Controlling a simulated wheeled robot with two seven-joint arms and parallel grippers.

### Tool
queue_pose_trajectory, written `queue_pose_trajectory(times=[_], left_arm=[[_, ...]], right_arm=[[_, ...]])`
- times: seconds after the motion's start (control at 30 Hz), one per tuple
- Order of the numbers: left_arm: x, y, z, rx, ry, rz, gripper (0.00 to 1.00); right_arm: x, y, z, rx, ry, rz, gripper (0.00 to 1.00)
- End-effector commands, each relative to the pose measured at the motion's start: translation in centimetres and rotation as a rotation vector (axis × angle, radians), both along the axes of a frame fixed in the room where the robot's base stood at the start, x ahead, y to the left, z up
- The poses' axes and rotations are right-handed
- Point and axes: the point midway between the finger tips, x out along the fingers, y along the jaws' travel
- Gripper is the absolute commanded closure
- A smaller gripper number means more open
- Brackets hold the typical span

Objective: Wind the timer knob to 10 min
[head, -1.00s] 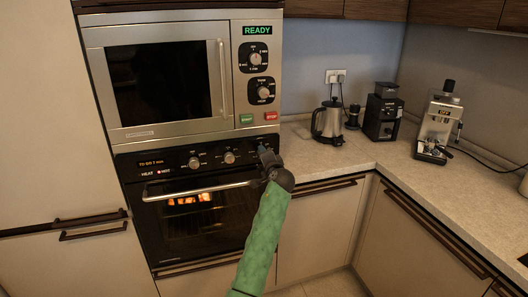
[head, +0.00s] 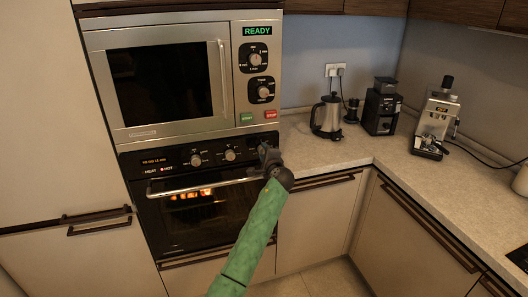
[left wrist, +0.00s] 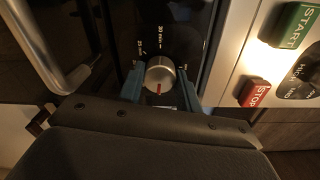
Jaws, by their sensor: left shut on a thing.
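The timer knob (left wrist: 160,72) is a round silver knob with a red pointer line, on the black oven panel. In the left wrist view its pointer faces down the picture. My left gripper (left wrist: 160,87) is shut on it, with one blue finger on each side. In the head view the gripper (head: 267,151) is at the right end of the oven panel and hides the knob. The lit oven display (head: 154,161) has an orange "TO GO" line; its number is too small to read surely. My right gripper is not in view.
The oven handle (head: 205,186) runs just below the panel, close to my left gripper. Two more knobs (head: 230,155) sit left of it. The microwave (head: 180,80) with green START and red STOP buttons is above. A kettle (head: 327,117) stands on the counter at right.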

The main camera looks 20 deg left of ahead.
Motion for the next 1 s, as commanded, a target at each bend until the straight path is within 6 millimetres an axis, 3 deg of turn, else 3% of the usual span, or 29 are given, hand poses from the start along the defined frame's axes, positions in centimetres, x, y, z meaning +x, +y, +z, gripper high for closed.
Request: queue_pose_trajectory(times=[0.37, 0.4, 0.5, 0.93, 1.0], left_arm=[[0.0, -0.2, -0.2, 0.004, 0.005, -0.002, 0.89], [0.0, -0.1, -0.3, 0.004, 0.005, -0.002, 0.64], [0.0, -0.1, -0.2, 0.004, 0.005, -0.002, 0.44], [-0.7, -0.6, -0.3, 0.003, 0.003, -0.002, 0.44], [-1.3, -1.1, -0.3, 0.002, 0.002, -0.003, 0.44]], right_arm=[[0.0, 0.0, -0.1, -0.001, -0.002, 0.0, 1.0], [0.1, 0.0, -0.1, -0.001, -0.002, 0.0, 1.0], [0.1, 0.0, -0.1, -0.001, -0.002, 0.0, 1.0], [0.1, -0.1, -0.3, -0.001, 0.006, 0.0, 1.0], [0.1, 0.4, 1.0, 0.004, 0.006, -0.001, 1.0]])
